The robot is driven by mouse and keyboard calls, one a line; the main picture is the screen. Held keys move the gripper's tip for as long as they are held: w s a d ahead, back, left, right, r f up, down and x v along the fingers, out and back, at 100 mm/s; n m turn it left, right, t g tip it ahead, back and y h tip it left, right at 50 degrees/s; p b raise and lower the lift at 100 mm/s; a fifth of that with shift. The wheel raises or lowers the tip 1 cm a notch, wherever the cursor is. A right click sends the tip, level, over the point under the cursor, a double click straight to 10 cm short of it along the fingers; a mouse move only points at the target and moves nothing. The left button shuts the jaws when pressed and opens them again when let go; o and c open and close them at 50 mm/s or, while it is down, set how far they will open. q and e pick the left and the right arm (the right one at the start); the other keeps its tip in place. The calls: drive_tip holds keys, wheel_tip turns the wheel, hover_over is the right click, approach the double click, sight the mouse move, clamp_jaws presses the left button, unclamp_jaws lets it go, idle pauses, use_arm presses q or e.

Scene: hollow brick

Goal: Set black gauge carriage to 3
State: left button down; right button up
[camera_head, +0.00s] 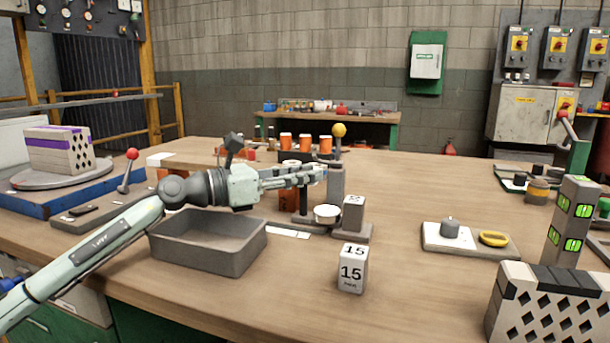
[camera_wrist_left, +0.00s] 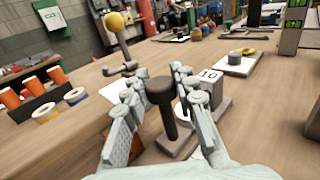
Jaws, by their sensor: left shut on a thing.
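My left gripper (camera_head: 318,173) reaches over the table from the left, its fingers level above the white dish (camera_head: 327,212). In the left wrist view, my left gripper (camera_wrist_left: 157,88) has its fingers on either side of a black round knob (camera_wrist_left: 160,92) on a dark stem and is shut on it. The knob appears to belong to the black gauge carriage; I cannot read its setting. A grey upright post (camera_head: 336,182) stands by the fingertips. A grey block (camera_head: 353,212) beside it shows as marked 10 in the left wrist view (camera_wrist_left: 210,76). My right gripper is not in view.
A grey bin (camera_head: 208,245) stands below my left arm. A block marked 15 (camera_head: 351,270) stands in front of the post. A yellow ball knob (camera_head: 339,130) and several orange cups (camera_head: 305,142) are behind. Table right of the 15 block is clear up to the lattice block (camera_head: 545,312).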

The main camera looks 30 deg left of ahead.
use_arm(q)
drive_tip(key=shift+d+f, duration=0.1)
drive_tip(key=shift+d, duration=0.1)
drive_tip(key=c, duration=1.2)
unclamp_jaws()
drive_tip(key=shift+d, duration=0.1)
drive_tip(key=v, duration=1.2)
